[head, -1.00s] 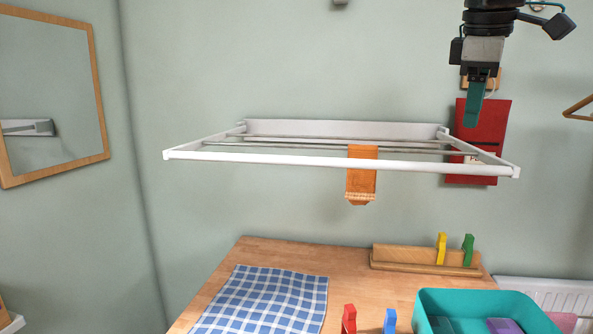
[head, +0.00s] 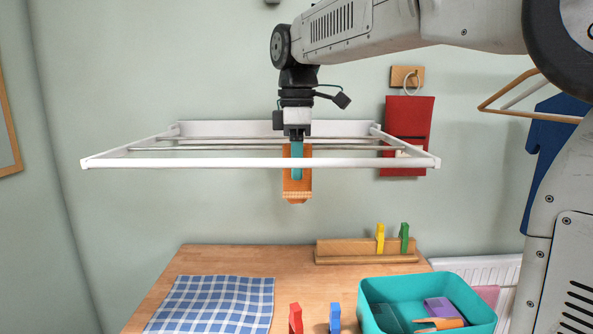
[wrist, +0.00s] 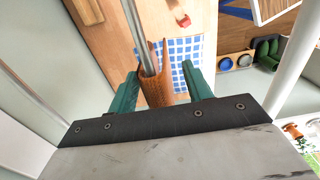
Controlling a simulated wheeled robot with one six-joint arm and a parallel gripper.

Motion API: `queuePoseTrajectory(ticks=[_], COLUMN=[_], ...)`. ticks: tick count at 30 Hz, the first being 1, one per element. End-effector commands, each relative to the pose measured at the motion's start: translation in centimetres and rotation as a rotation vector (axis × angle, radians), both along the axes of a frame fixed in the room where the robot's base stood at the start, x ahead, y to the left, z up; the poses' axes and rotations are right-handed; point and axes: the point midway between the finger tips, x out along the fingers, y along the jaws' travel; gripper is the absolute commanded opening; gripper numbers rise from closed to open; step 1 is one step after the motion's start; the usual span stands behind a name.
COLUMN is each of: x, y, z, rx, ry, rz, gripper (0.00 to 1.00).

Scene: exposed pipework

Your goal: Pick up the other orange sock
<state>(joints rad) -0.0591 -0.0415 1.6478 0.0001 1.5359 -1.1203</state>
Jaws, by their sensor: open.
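An orange sock (head: 297,194) hangs over a bar of the white wall-mounted drying rack (head: 225,163). My gripper (head: 297,177) points down at the sock, its teal finger overlapping the sock's upper part in the head view. In the wrist view the open fingers stand on either side of the sock (wrist: 158,88), which drapes over a metal rail between them. I cannot tell whether either finger touches it. An orange item (head: 440,323) lies in the teal bin (head: 372,292), partly cut off by the frame.
Below is a wooden table with a blue checked cloth (head: 215,303). Red (head: 296,319) and blue (head: 335,318) pegs stand near its front. Yellow and green pegs sit on a wooden rail (head: 350,252). The rack's front bar and side arms surround my gripper.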

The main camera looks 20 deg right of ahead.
Motion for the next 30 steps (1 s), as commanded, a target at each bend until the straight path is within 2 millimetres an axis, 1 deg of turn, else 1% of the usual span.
queuePoseTrajectory(ticks=[1,4,12,14,15,17,18,26,30], x=[-0.1,0.0,0.0,0.0,0.0,0.0,0.0,0.0,0.0], y=[0.0,0.0,-0.1,-0.1,-0.1,-0.1,-0.1,-0.1,-0.1], z=[-0.7,-1.6,-1.9,-1.9,-1.9,-1.9,-1.9,-1.8,-1.4], rx=[0.000,0.000,0.000,0.000,0.000,0.000,0.000,0.000,0.000], ry=[0.002,0.000,-0.001,-0.001,-0.001,-0.001,-0.001,-0.001,-0.002], rz=[0.000,-0.001,-0.001,-0.001,-0.001,-0.001,-0.001,-0.001,-0.001], gripper=[0.50,0.50,0.50,0.33,0.22,0.05,0.01,0.01,0.01])
